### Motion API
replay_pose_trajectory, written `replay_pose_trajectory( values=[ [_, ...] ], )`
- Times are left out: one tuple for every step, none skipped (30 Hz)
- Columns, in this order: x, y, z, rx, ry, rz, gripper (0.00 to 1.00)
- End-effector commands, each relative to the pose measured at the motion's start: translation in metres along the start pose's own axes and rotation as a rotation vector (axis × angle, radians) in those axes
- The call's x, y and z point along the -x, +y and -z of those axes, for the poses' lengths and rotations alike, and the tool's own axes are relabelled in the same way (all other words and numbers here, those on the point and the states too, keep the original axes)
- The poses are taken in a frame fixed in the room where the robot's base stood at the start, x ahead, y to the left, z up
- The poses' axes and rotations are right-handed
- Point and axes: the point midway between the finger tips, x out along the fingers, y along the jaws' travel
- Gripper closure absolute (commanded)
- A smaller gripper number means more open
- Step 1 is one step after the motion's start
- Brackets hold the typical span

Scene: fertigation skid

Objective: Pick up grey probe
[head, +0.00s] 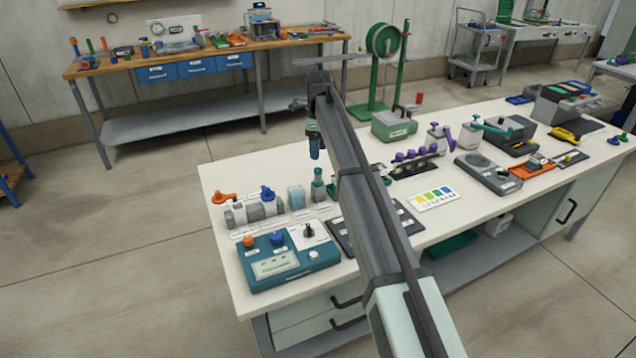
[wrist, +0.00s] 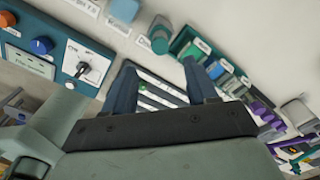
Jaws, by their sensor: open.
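A black tray (wrist: 152,76) with pale strips and a small green spot shows between and behind the fingers. The same tray (head: 343,240) is partly hidden by my arm in the head view. I cannot make out a grey probe for certain; the strips on the tray are too small to tell apart.
A teal control box (head: 289,262) with orange and blue knobs stands left of the tray. Grey blocks with orange and blue handles (head: 255,207) stand behind it. A colour card (head: 432,198), purple-topped parts (head: 416,154) and a green case (head: 394,125) lie to the right.

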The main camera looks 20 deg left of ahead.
Motion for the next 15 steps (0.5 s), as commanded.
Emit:
replay_pose_trajectory(
  values=[
    [-0.011, 0.001, 0.001, 0.000, 0.001, -0.002, 0.43],
    [-0.016, 0.001, 0.001, 0.000, 0.001, -0.002, 0.43],
    [-0.023, 0.001, 0.001, 0.000, 0.001, -0.002, 0.43],
    [-0.028, 0.001, 0.001, 0.001, 0.001, -0.002, 0.43],
    [-0.033, 0.001, 0.001, 0.001, 0.000, -0.001, 0.43],
    [-0.040, 0.001, 0.001, 0.001, 0.000, -0.001, 0.43],
    [-0.043, 0.000, 0.001, 0.001, 0.000, -0.001, 0.43],
    [-0.047, 0.000, 0.001, 0.001, 0.000, -0.001, 0.43],
    [-0.050, 0.000, 0.000, 0.001, 0.000, -0.001, 0.43],
    [-0.052, 0.000, 0.000, 0.001, 0.000, -0.001, 0.43],
    [-0.053, 0.000, 0.000, 0.001, 0.000, 0.000, 0.43],
    [-0.055, 0.000, 0.000, 0.001, -0.001, 0.000, 0.43],
    [-0.056, 0.000, 0.000, 0.001, -0.001, 0.000, 0.43],
    [-0.057, 0.000, 0.000, 0.001, -0.001, 0.000, 0.43],
    [-0.059, 0.000, 0.000, 0.001, -0.001, 0.000, 0.43]
  ],
)
